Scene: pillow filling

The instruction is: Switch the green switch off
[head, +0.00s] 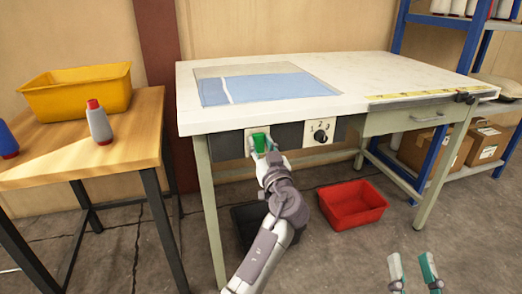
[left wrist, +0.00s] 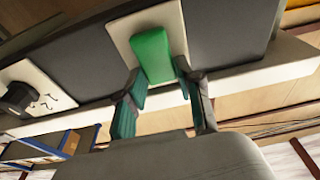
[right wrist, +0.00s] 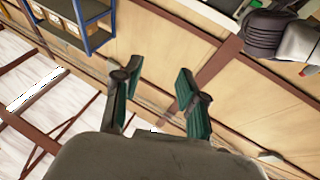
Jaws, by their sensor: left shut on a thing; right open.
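The green switch (head: 259,140) is a green rocker on a white plate on the dark front panel under the worktable top. In the left wrist view the green switch (left wrist: 151,55) lies just ahead of and between my left fingertips. My left gripper (head: 266,152) is at the switch, its fingers (left wrist: 160,92) on either side of the rocker's near end and closed on it. The fingers partly cover the lower part of the switch in the head view. My right gripper (head: 414,268) is open and empty, low at the front right, away from the table.
A dial plate (head: 320,132) marked 1, 2, 3 sits right of the switch. The white worktable (head: 330,80) has a blue cloth on it. A red bin (head: 352,204) and a dark bin are on the floor below. A wooden table (head: 130,130) with a yellow bin stands left.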

